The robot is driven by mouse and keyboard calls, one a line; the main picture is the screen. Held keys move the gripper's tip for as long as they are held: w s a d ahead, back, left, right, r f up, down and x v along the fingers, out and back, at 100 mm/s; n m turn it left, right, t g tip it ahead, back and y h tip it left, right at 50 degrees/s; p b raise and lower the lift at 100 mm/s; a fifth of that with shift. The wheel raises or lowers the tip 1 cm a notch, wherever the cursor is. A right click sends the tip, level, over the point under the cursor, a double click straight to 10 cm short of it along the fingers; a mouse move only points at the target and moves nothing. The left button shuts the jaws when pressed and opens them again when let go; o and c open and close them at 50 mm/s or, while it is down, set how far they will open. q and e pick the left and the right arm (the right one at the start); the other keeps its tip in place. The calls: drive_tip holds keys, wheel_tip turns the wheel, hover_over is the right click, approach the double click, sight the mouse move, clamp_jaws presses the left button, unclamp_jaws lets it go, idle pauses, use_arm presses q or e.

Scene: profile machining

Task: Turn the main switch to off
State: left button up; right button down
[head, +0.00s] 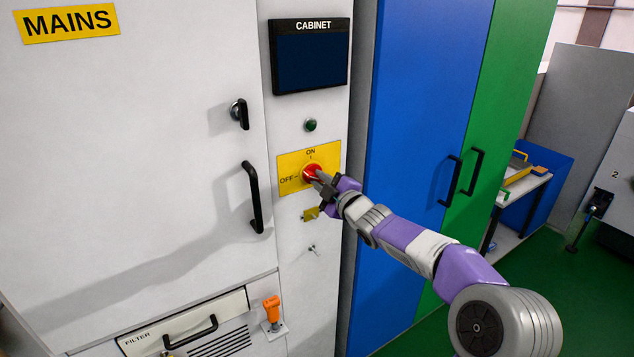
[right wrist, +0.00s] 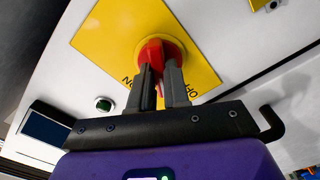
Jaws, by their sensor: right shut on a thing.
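The main switch is a red rotary knob (head: 312,172) on a yellow plate (head: 290,163) marked ON at the top and OFF at the left. My right gripper (head: 319,182) reaches it from the lower right and is shut on the knob. In the right wrist view, the two dark fingers (right wrist: 161,75) sit on either side of the red knob's grip (right wrist: 152,50), in front of the yellow plate (right wrist: 110,45). The fingers partly hide the knob, so I cannot tell clearly which mark it points to. My left gripper is not in view.
Above the plate are a green button (head: 310,125) and a dark CABINET screen (head: 311,57). The MAINS door's black handle (head: 253,197) stands out on the left. Blue (head: 415,150) and green cabinet doors (head: 505,110) are on the right.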

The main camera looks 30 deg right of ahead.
drive_tip(key=shift+f+n+b, duration=0.1)
drive_tip(key=shift+n+b, duration=0.35)
drive_tip(key=shift+n, duration=0.45)
drive_tip(key=shift+n+b, duration=0.75)
drive_tip(key=shift+n, duration=0.05)
drive_tip(key=shift+n+b, duration=0.7)
drive_tip(key=shift+n, duration=0.5)
drive_tip(key=c, duration=1.6)
unclamp_jaws()
drive_tip(key=o, duration=0.6)
